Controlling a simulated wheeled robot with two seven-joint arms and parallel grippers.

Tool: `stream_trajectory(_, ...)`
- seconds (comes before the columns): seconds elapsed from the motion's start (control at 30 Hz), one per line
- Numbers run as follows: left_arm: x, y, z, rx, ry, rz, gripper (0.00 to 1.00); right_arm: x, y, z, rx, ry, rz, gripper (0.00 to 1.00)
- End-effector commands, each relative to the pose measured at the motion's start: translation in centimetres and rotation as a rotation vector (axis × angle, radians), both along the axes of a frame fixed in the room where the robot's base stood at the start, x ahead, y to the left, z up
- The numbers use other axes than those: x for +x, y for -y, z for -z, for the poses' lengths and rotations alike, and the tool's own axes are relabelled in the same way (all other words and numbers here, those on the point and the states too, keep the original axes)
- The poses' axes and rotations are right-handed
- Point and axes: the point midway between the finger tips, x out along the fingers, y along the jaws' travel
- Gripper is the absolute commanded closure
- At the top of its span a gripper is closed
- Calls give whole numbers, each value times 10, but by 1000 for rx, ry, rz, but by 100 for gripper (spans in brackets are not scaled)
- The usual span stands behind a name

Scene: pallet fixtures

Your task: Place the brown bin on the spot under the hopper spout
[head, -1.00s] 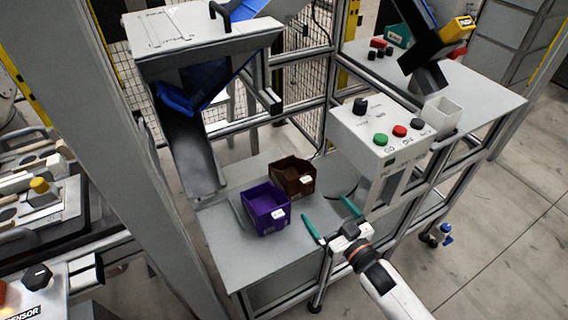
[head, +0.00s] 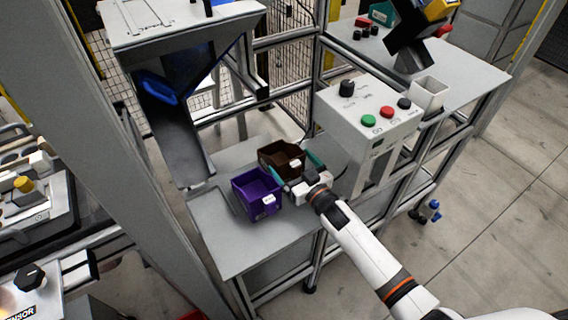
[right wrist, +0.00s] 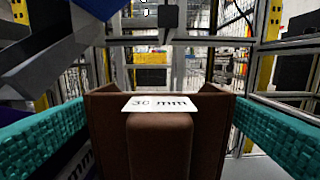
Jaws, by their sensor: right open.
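The brown bin (head: 279,156) stands on the grey table behind and right of the purple bin. In the right wrist view the brown bin (right wrist: 160,140) faces the camera, with a white "30 mm" label. My right gripper (head: 297,171) is at the brown bin's near side. Its green fingers are open, one on each side of the bin, with a gap visible at the right. The hopper spout (head: 178,140) is a dark chute sloping down to the table's left back edge. The spot under it cannot be made out. My left gripper is not in view.
The purple bin (head: 257,196) stands close to the brown bin and to my right gripper. A control box (head: 366,125) with coloured buttons stands to the right. The front of the table (head: 225,245) is clear.

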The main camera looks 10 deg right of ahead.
Motion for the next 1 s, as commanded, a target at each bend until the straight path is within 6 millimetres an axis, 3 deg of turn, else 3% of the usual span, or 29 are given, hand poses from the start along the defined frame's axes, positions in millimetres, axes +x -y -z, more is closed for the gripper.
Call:
stream_trajectory(0.13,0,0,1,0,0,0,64,13,-6,0,1,0,-1,0)
stream_trajectory(0.37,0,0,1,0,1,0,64,13,-6,0,0,-1,-1,0)
stream_trajectory(0.7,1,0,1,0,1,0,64,13,-6,0,0,1,-1,56)
stream_trajectory(1.0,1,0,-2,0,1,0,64,13,-6,-11,0,4,-2,56)
